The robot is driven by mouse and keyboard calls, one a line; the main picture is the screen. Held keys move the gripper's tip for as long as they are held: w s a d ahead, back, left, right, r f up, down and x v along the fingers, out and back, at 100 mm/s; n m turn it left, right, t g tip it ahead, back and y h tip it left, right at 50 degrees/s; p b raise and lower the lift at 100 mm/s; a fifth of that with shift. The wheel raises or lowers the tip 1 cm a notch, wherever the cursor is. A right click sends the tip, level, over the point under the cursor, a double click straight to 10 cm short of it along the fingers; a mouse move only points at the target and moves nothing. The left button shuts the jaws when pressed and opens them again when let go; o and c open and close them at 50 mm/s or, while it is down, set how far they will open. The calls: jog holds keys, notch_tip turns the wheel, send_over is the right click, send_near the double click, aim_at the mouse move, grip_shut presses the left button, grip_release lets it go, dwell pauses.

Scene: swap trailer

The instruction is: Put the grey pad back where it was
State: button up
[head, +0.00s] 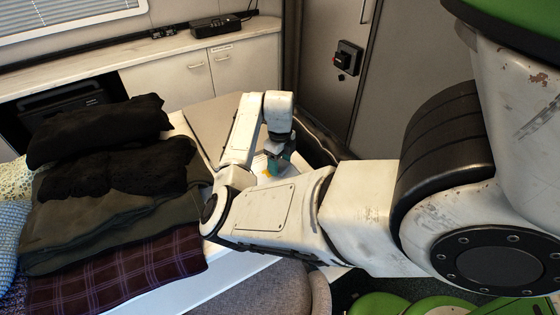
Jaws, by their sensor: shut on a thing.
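My gripper (277,158) points down over the white table beyond my bent forearm, near the middle of the view. It is shut on a small grey-teal thing (284,164), of which only a little shows. I cannot tell for sure whether this is the grey pad. A flat grey panel (208,118) lies on the table just left of my gripper, partly hidden by my arm. A small yellow patch shows below the gripper, too small to make out.
A stack of folded dark clothes (110,190) with a plaid cloth (120,275) at the bottom fills the left. A counter with cabinets (200,75) stands behind, with a black device (215,25) on top. A grey seat (265,290) is in front. A door (335,65) stands at the back right.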

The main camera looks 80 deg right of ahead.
aim_at(280, 164)
jog(key=shift+f, duration=0.15)
jog(key=o, duration=1)
notch_tip(280, 164, up, 12)
jog(key=shift+r, duration=0.2)
